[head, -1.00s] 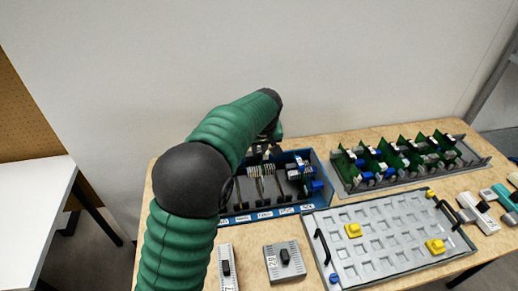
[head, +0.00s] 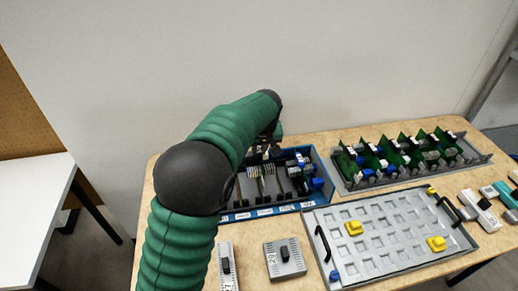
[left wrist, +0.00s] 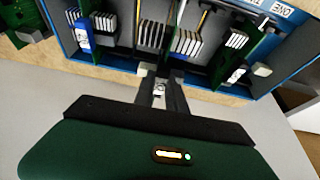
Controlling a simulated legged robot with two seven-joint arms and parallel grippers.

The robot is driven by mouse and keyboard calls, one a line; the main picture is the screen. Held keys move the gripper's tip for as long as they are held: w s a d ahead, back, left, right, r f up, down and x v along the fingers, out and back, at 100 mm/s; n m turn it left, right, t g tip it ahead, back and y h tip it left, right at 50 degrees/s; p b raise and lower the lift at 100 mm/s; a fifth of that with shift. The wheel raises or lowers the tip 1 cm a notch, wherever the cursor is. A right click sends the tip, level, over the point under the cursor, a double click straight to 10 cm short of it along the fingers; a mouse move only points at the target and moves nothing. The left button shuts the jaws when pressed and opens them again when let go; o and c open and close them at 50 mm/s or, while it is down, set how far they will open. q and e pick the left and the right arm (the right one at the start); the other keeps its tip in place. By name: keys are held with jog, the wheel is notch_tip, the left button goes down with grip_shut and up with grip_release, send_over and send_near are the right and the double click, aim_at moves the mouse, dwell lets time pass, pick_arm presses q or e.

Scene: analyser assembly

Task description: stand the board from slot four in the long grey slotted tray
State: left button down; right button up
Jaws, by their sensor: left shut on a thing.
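The long grey slotted tray (head: 480,157) lies at the back right of the table, with several green boards (head: 405,150) standing in it. A blue box (head: 270,211) with white labels stands left of it and holds upright boards with grey finned parts (head: 254,175). My left gripper (left wrist: 160,82) is over the box, shut on a board (left wrist: 165,50). Its fingers are close together there, and the board's lower part is hard to make out. In the head view my own arm hides most of the grip. I cannot read the gripped board's slot label. My right gripper is not in view.
A grey panel (head: 385,236) with yellow knobs and black handles lies in front of the tray. Two grey modules (head: 284,258) (head: 227,265) lie in front of the box. More parts (head: 480,209) lie at the right. A wall stands close behind.

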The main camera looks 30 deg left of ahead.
aim_at(259, 163)
pick_arm(q)
jog(key=shift+f+b, duration=1.85)
jog(key=shift+f, duration=1.35)
dwell(1.0)
jog(key=c, duration=1.3)
grip_release()
jog(key=shift+o, duration=0.7)
jog(key=shift+r+p, duration=0.2)
jog(key=shift+p, duration=0.2)
jog(key=shift+r+p, duration=1.75)
